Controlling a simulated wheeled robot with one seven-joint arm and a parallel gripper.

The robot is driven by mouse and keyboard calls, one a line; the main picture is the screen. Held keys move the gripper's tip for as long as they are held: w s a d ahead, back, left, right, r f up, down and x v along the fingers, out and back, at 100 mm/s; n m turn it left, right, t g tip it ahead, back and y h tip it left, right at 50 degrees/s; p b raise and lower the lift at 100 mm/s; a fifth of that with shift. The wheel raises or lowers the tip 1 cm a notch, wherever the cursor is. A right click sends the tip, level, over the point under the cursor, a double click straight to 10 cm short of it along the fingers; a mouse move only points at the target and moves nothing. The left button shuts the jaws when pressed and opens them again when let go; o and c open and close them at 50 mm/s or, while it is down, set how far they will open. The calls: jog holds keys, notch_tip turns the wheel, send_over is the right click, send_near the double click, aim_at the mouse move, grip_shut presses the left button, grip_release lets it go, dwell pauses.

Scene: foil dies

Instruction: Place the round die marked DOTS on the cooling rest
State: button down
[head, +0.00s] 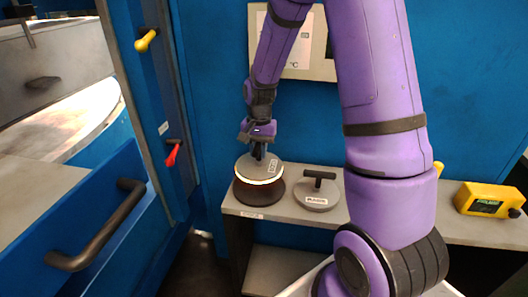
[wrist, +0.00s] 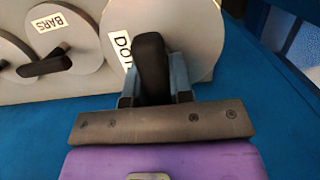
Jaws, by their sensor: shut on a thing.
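The round grey die marked DOTS (head: 253,172) has a bright glowing rim and a dark bar handle. My gripper (head: 258,146) is shut on that handle from above. In the wrist view the die (wrist: 195,40) shows part of its label, with the handle between my fingers (wrist: 153,82). Directly under the die is a dark round base (head: 258,195) on the shelf; whether the die touches it I cannot tell. No readable label shows which thing is the cooling rest. My arm hides the middle of the shelf.
A second round grey die (head: 317,200), marked BARS in the wrist view (wrist: 80,40), stands close to the right on the grey shelf (head: 235,205). A yellow box (head: 485,198) lies at the far right. A blue wall rises behind; a blue door with a dark handle (head: 95,235) stands left.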

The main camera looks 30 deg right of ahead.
aim_at(258, 167)
jog(key=shift+f, duration=3.2)
jog(key=shift+f, duration=0.1)
jog(key=c, duration=1)
grip_release()
jog(key=r, duration=0.8)
jog(key=w+d+r, duration=0.1)
jog(key=r, duration=0.3)
